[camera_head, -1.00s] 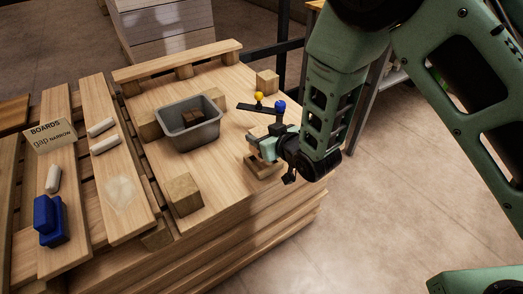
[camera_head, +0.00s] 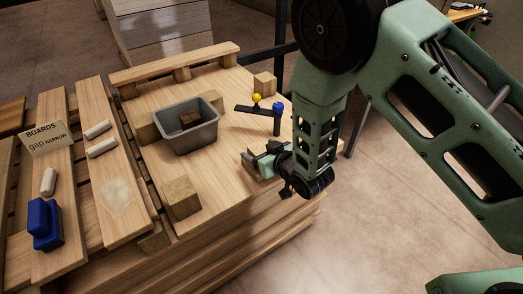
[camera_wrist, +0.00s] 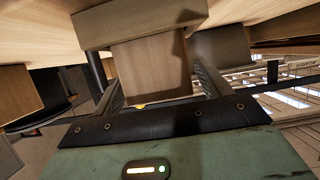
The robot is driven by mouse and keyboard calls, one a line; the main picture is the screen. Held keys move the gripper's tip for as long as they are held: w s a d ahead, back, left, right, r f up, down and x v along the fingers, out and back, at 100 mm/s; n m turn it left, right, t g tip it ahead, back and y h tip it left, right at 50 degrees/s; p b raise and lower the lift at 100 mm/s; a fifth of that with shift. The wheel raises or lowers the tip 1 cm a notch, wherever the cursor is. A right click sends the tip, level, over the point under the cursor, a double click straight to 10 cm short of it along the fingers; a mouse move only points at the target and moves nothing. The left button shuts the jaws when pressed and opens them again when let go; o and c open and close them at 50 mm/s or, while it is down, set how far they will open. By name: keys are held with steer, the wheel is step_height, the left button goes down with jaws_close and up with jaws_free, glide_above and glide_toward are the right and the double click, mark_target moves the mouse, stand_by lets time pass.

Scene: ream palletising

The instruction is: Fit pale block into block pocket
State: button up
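My gripper (camera_head: 262,160) is low over the right front part of the wooden pallet top in the head view, with its arm coming in from the right. In the wrist view the pale block (camera_wrist: 150,68) fills the space between the two fingers (camera_wrist: 160,82), which appear to bear on its sides. The block's far end meets a wooden board (camera_wrist: 140,22); I cannot tell whether they touch. In the head view the block is mostly hidden by the gripper. The block pocket cannot be made out clearly.
A grey bin (camera_head: 188,135) with brown pieces stands mid-pallet. A wooden block (camera_head: 182,197) stands at the front edge, another (camera_head: 264,82) at the back. A post with a yellow ball (camera_head: 257,97) rises behind my gripper. A blue object (camera_head: 45,225) lies left.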

steer(key=shift+r, duration=0.1)
steer(key=shift+s+r, duration=0.1)
steer(key=shift+r, duration=0.05)
steer(key=s+d+r+g+h, duration=0.2)
steer(key=s+r, duration=0.4)
steer(key=s, duration=0.4)
steer(key=s+d+r+g+h, duration=0.2)
steer(key=s+d+r+g, duration=0.3)
steer(key=s, duration=0.5)
steer(key=s+d+r+g+h, duration=0.2)
steer(key=s+d+r+g, duration=0.2)
steer(key=s+r, duration=0.5)
steer(key=s+d, duration=0.1)
steer(key=d, duration=0.1)
steer(key=shift+s+d+n+h+p, duration=0.3)
steer(key=shift+d+n+h, duration=0.1)
steer(key=shift+r, duration=0.15)
step_height(320, 180, up, 14)
steer(key=p, duration=1.4)
steer(key=shift+r+p, duration=0.25)
steer(key=shift+p, duration=0.05)
